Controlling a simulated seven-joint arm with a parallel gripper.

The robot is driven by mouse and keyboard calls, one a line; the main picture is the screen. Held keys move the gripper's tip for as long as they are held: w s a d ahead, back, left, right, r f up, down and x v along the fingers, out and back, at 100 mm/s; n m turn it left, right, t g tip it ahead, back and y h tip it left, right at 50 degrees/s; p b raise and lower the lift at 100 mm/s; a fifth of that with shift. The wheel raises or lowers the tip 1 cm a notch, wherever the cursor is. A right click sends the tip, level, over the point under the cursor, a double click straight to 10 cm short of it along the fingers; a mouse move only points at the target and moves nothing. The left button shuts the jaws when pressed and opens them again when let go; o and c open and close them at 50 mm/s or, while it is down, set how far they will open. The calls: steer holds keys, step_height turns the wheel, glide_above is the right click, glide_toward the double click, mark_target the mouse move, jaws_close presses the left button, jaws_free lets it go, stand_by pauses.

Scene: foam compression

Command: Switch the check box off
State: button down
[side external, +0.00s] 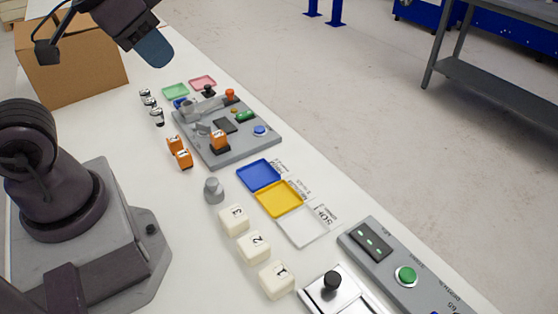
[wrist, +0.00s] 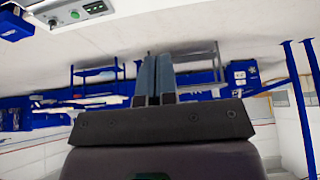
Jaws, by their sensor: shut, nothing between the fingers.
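A long grey box, which I take to be the check box (side external: 422,290), lies at the right edge of the white table. It carries a dark switch panel (side external: 371,241) with small green lights and a round green button (side external: 406,276). Its printed labels are too small to read. Part of what looks like this box, with a green button (wrist: 75,15), shows at the top left of the wrist view. My gripper (side external: 155,50) is raised high above the far end of the table, well away from the box. Its fingers (wrist: 158,80) are together and empty.
A grey fixture board (side external: 245,150) with several small parts lies mid-table. Blue (side external: 259,175) and yellow (side external: 279,198) trays and numbered cream blocks (side external: 254,247) lie nearer. A metal plate with a black knob (side external: 332,281) sits beside the box. A cardboard box (side external: 75,62) stands far left.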

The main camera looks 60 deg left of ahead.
steer(key=n+g, duration=0.6)
steer(key=n, duration=1.1)
glide_above(240, 114)
step_height(240, 114, down, 18)
steer(key=shift+d+r+n, duration=0.1)
steer(key=shift+r+n, duration=0.15)
steer(key=shift+n, duration=0.25)
step_height(240, 114, down, 14)
steer(key=shift+f, duration=0.1)
